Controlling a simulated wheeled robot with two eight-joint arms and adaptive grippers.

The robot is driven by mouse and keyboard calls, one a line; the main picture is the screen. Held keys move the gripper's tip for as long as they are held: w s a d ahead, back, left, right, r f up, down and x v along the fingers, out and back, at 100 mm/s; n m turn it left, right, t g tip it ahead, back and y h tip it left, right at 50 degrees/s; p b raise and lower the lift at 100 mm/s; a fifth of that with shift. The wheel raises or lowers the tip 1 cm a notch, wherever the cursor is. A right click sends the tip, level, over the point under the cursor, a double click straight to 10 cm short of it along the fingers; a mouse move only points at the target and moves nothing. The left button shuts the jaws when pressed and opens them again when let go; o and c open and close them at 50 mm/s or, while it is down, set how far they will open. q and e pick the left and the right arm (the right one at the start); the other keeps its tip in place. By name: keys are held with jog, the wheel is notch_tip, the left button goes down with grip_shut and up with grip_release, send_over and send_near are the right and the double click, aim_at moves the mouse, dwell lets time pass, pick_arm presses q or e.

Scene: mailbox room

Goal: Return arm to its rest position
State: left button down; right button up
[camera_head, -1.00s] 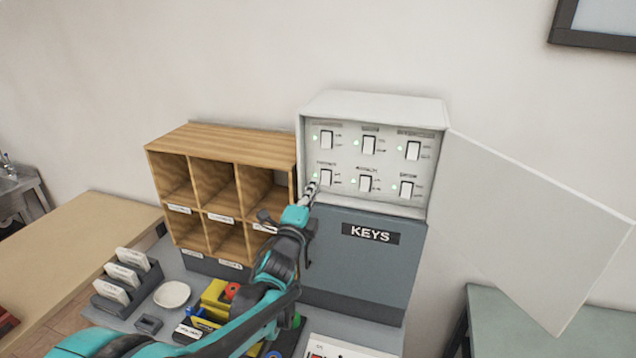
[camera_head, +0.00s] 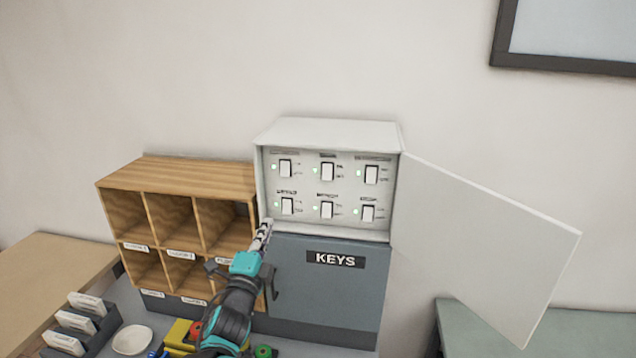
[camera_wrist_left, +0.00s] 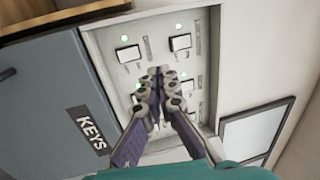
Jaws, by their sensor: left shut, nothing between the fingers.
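My left gripper (camera_head: 264,232) is shut and empty. In the head view its fingertips point up near the lower left corner of the switch panel (camera_head: 336,226), in front of the gap between panel and wooden shelf. In the left wrist view my closed fingers (camera_wrist_left: 158,78) cover part of the panel (camera_wrist_left: 96,38) and hide some switches. I cannot tell from these views whether the fingertips touch anything. The panel carries two rows of white rocker switches with green lights lit beside them. My right gripper is not in view.
The panel's white door (camera_head: 485,245) stands open to the right. The grey KEYS cabinet (camera_head: 330,290) is below, with the wooden pigeonhole shelf (camera_head: 180,172) to its left. A white dish (camera_head: 132,340) and card holder (camera_head: 84,330) sit at lower left.

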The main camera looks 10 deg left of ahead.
pick_arm(q)
jog(key=s+a+f+n+g+y+b, duration=0.1)
jog(key=s+f+n+g+b, duration=0.25)
jog(key=s+f+n, duration=0.4)
jog(key=s+a+f+n+g+y+b, duration=0.1)
jog(key=s+f+n+g+y+b, duration=0.2)
jog(key=f, duration=0.8)
jog(key=s+d+f+n+g+h+b, duration=0.1)
jog(key=s+d+f+n+g+b, duration=0.1)
jog(key=s+f, duration=0.5)
jog(key=s+d+f+n+g+h+b, duration=0.2)
jog(key=s+d+f+n+g+b, duration=0.1)
jog(key=s+f, duration=0.4)
jog(key=shift+s+d+f+n+g+h+b, duration=0.3)
jog(key=shift+s+f+n+g+b, duration=0.1)
jog(key=shift+s+n+g, duration=0.6)
jog(key=shift+s+t, duration=0.1)
jog(key=shift+t, duration=0.15)
